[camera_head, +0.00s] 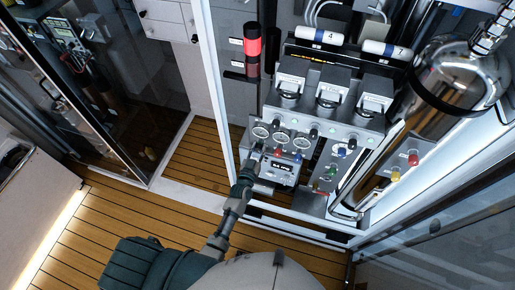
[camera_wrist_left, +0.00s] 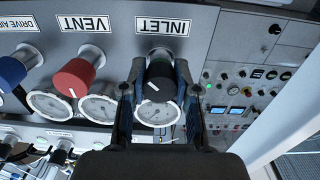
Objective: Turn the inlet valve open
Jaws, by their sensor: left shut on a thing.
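The inlet valve knob (camera_wrist_left: 160,86), dark with a green tint and a white pointer mark, sits below the upside-down INLET label (camera_wrist_left: 162,27) in the left wrist view. The white mark points at a slant. My left gripper (camera_wrist_left: 158,72) has one finger on each side of the knob and is shut on it. In the head view my left gripper (camera_head: 254,153) is at the left side of the fill panel (camera_head: 325,127), and it hides the knob there. My right gripper is in neither view.
A red VENT knob (camera_wrist_left: 75,77) and a blue DRIVE AIR knob (camera_wrist_left: 12,70) sit beside the inlet knob. A round gauge (camera_wrist_left: 157,114) lies just behind it. In the head view, a red-topped post (camera_head: 252,45) and a glass door (camera_head: 110,85) stand left.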

